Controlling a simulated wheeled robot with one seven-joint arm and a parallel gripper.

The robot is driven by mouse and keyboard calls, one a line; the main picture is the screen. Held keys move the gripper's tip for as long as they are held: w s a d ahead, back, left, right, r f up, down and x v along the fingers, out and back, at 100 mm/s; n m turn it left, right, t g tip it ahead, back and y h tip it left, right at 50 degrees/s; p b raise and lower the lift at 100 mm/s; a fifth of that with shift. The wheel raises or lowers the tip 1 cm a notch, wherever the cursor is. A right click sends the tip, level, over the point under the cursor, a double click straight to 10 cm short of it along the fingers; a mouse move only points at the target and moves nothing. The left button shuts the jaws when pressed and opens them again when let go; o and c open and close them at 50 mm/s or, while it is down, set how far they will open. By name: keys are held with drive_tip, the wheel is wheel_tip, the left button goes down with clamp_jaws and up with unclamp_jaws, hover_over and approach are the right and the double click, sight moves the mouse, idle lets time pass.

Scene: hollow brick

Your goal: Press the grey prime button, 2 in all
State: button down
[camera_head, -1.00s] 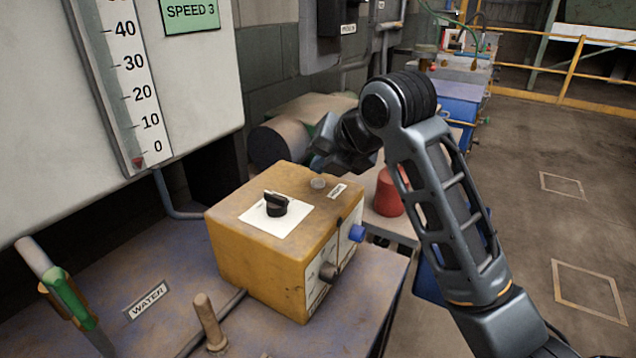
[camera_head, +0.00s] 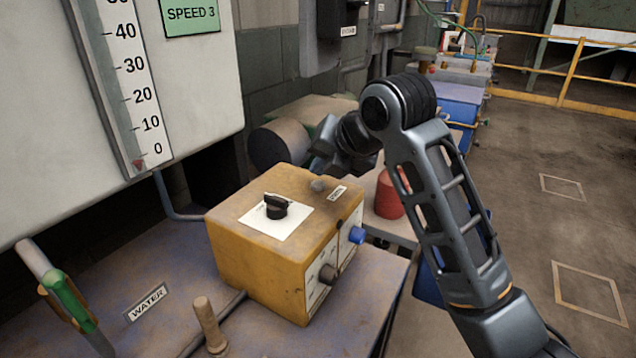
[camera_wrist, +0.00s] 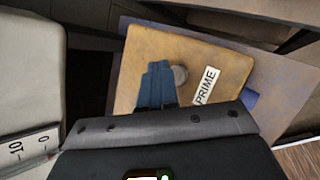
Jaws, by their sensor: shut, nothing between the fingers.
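The grey prime button (camera_head: 318,184) is a small round cap on top of the yellow-orange box (camera_head: 235,255), near its back right corner. A PRIME label (camera_wrist: 207,86) lies beside it, and the button also shows in the wrist view (camera_wrist: 180,75). My gripper (camera_head: 317,171) is just above the button, pointing down. In the wrist view its blue-grey fingers (camera_wrist: 157,85) are shut with nothing between them, and they cover part of the button's left side. I cannot tell whether the fingertips touch the button.
A black rotary knob (camera_head: 276,206) on a white plate sits on the box top. A blue button (camera_head: 357,234) and a dark knob (camera_head: 328,273) are on its side. A wooden peg (camera_head: 209,325) and a green-banded tube (camera_head: 65,296) stand in front. A red cylinder (camera_head: 388,194) stands behind right.

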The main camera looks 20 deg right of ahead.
sight(322, 185)
drive_tip(key=shift+f, duration=0.1)
idle(0.7)
drive_tip(key=shift+f, duration=0.35)
drive_tip(key=shift+f+b, duration=0.45)
drive_tip(key=shift+b, duration=0.1)
idle(0.6)
idle(0.3)
drive_tip(key=shift+r+p, duration=0.7)
drive_tip(key=shift+r, duration=0.2)
drive_tip(key=shift+r+p, duration=1.95)
drive_tip(key=shift+r, duration=0.6)
drive_tip(key=shift+f, duration=0.1)
